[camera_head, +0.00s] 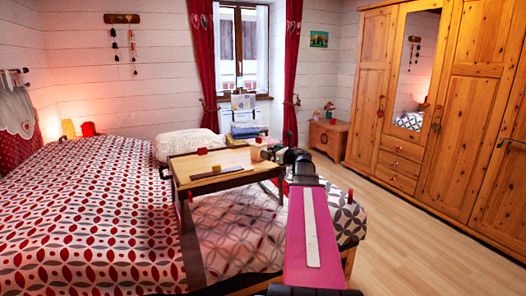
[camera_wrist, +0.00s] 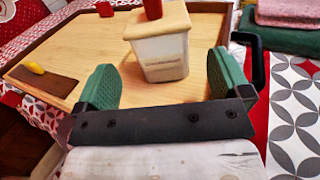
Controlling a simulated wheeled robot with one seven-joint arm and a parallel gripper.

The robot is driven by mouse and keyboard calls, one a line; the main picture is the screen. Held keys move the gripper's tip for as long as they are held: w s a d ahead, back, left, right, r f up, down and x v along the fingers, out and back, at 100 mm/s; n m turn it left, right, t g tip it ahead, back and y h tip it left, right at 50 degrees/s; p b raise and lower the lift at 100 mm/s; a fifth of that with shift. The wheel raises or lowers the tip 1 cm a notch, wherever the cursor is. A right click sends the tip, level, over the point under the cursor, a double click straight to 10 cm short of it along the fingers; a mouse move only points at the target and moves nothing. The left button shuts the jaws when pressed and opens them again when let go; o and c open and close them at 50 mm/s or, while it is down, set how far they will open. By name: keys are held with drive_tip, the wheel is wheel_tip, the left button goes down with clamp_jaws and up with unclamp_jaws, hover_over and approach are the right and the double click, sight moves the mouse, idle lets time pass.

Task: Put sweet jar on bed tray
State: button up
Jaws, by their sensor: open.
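The sweet jar (camera_wrist: 160,60), whitish with a dark label and a pale wooden lid, stands upright on the bed tray between my fingers in the wrist view. My gripper (camera_wrist: 164,80) is open, with a green pad on each side of the jar and visible gaps. In the head view the jar (camera_head: 256,149) shows small at the right end of the wooden bed tray (camera_head: 187,164), and my gripper (camera_head: 272,153) reaches it from the right. The tray also fills much of the wrist view (camera_wrist: 80,65). My arm partly hides the tray's right side in the head view.
A yellow item (camera_wrist: 33,67) lies on a brown mat (camera_wrist: 45,82) on the tray. Red items (camera_wrist: 104,9) are at its far edge. Folded cloths (camera_head: 245,131) are behind the tray. The bed (camera_head: 80,215) spreads left; open floor (camera_head: 420,225) lies right, before the wardrobe (camera_head: 450,110).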

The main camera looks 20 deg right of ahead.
drive_tip(key=shift+v, duration=2.3)
